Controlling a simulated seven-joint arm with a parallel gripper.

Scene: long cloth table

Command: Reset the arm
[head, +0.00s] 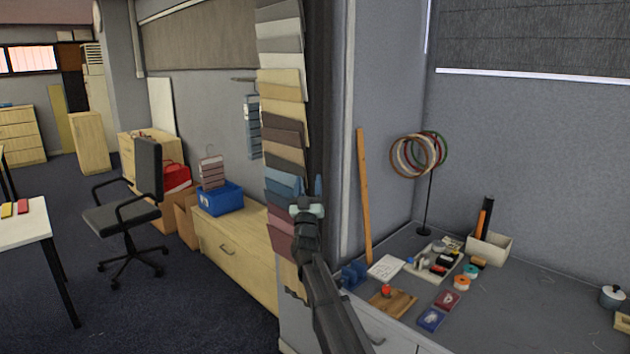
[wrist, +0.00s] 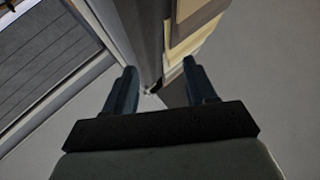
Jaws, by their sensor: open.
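My gripper (wrist: 159,66) shows in the wrist view with its two dark fingers spread apart and nothing between them. Beyond the fingers are the hanging colour sample cards (wrist: 193,22) and a grey wall. In the head view my arm rises from the bottom middle and ends in front of the lower sample cards (head: 283,105), left of the cloth table (head: 540,300).
On the table are a wooden board (head: 398,305) with a red item, a sorting tray (head: 437,262), a cream box (head: 490,248), a hoop stand (head: 428,200) and a small pot (head: 612,296). The table's front right is mostly clear. A tall wooden strip (head: 363,200) leans against the wall.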

